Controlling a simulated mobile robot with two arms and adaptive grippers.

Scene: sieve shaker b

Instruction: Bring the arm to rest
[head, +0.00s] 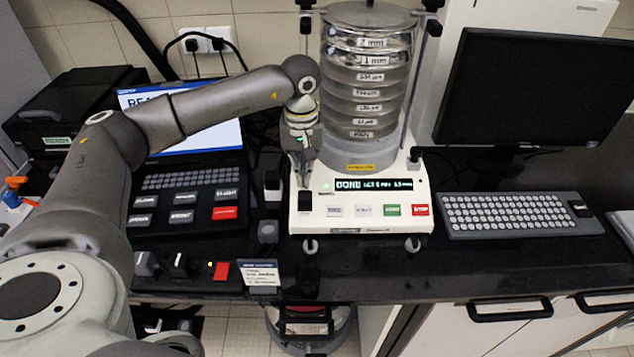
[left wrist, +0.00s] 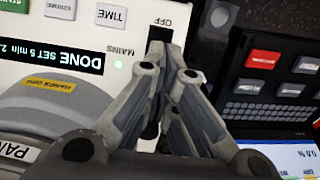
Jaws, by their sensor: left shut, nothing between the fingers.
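My left arm (head: 215,95) reaches in from the left across the bench. My left gripper (head: 304,183) is shut and empty, pointing down at the front left corner of the sieve shaker base (head: 375,218). In the left wrist view the closed fingers (left wrist: 163,48) lie over the panel beside the printed words MAINS and OFF, partly covering the dark switch there. I cannot tell whether they touch it. The shaker display (head: 374,184) reads DONE, and a green light shows beside MAINS. The stack of sieves (head: 366,85) stands upright on the shaker. My right gripper is not in view.
A laptop-like console (head: 188,203) with labelled keys stands left, under my arm. A keyboard (head: 520,214) and a dark monitor (head: 535,95) are at the right. Small blocks and a label card (head: 260,274) lie along the front edge. Clamp rods flank the sieves.

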